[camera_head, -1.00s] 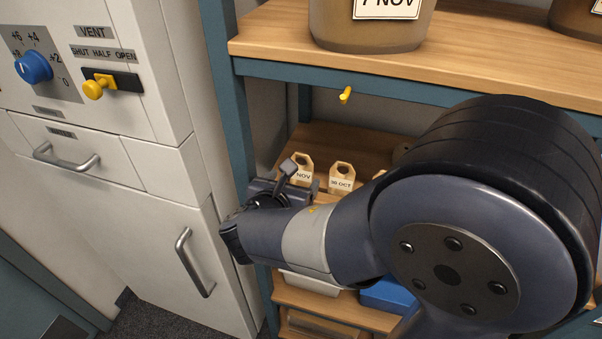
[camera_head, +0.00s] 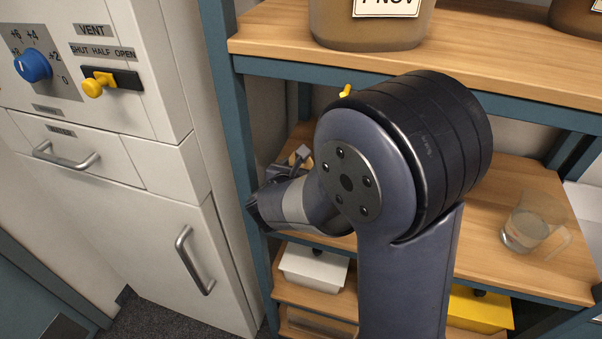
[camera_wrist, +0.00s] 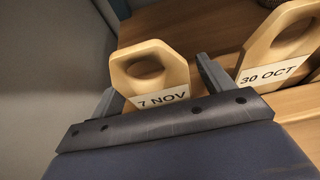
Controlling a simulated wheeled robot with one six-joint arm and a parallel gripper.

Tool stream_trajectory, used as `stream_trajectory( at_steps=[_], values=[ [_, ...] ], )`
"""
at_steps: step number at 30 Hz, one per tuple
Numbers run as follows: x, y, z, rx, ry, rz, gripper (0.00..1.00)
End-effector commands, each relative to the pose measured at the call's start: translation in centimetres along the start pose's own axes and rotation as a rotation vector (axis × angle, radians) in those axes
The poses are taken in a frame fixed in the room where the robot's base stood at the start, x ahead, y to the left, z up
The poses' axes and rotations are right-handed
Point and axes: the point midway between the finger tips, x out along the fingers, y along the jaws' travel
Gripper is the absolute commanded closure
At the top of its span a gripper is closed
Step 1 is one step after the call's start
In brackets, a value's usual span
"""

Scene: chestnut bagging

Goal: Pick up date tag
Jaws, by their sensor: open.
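A wooden date tag marked 7 NOV (camera_wrist: 150,72), with a hole in its upper part, stands on the wooden shelf in the wrist view. A second wooden tag marked 30 OCT (camera_wrist: 277,45) stands to its right. My gripper (camera_wrist: 160,85) is open, with one finger on each side of the 7 NOV tag; whether either finger touches it I cannot tell. The right finger lies between the two tags. In the head view my arm hides most of the tags, and only a bit of one tag (camera_head: 301,157) shows behind my wrist.
A glass jug (camera_head: 527,225) stands on the same shelf at the right. A white box (camera_head: 314,268) and a yellow box (camera_head: 478,309) sit on the shelf below. A yellow hook (camera_head: 346,91) hangs under the upper shelf edge. A blue post (camera_head: 229,130) stands close left of my wrist.

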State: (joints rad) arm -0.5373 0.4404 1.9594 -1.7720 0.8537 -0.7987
Motion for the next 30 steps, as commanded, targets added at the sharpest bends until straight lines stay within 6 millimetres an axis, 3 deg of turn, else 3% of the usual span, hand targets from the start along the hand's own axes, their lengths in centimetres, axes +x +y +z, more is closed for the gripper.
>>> stream_trajectory(
  at_steps=[16,25,30],
  values=[
    [-0.1,0.0,0.0,0.000,0.000,0.000,0.65],
    [-0.1,0.0,0.2,0.001,-0.001,0.000,0.66],
    [-0.6,0.0,1.3,0.004,-0.002,0.001,0.66]
  ],
)
